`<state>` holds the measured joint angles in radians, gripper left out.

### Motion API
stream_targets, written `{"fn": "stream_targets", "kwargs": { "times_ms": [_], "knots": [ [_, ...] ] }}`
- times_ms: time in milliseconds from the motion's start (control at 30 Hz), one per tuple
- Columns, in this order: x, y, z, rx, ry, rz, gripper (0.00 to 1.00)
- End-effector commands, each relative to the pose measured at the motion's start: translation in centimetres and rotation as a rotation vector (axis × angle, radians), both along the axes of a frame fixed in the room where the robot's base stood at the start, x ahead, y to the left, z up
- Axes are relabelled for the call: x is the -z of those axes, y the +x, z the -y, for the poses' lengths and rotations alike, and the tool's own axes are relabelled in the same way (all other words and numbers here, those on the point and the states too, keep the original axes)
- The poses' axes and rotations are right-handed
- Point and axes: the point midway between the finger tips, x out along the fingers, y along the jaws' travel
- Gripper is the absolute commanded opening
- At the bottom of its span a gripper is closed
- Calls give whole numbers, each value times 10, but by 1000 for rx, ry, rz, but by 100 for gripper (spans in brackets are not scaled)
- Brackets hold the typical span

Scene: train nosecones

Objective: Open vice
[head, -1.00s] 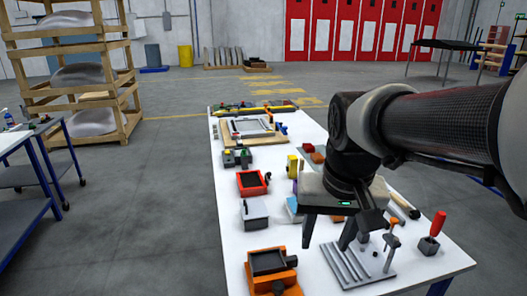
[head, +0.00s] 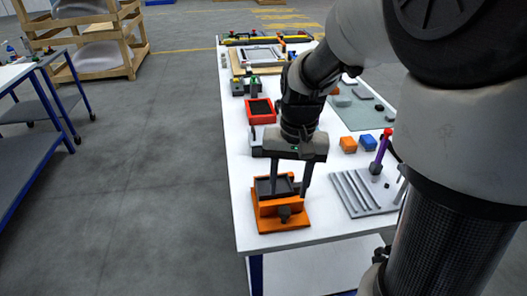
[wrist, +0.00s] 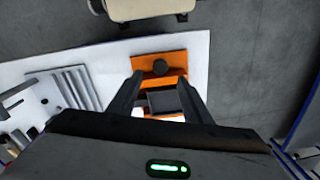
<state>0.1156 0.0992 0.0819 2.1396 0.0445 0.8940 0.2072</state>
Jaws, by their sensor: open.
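An orange vice (head: 281,223) with dark grey jaws and a dark round screw knob (head: 284,213) stands on the near left corner of the white table. The vice also shows in the wrist view (wrist: 172,57), its knob (wrist: 160,67) towards the table edge. My gripper (head: 289,191) points down over the vice with its fingers apart and nothing held. Whether a finger touches the vice cannot be told.
A grey ribbed plate (head: 352,192) lies right of the vice, with a purple-handled tool (head: 380,152) beside it. Orange (head: 348,145) and blue (head: 368,143) blocks lie behind. A red-framed box (head: 261,111) stands farther back. The white table (head: 237,190) ends just left of the vice.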

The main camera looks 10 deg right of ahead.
Motion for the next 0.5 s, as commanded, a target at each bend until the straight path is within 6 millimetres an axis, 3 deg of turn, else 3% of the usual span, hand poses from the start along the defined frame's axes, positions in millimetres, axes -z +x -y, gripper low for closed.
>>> {"fn": "stream_targets", "kwargs": {
  "times_ms": [33,200,500],
  "knots": [
    [14,-1,-1,0,0,-4,45],
    [47,-1,-2,0,0,-5,45],
    [75,1,-3,0,0,0,45]
  ]
}}
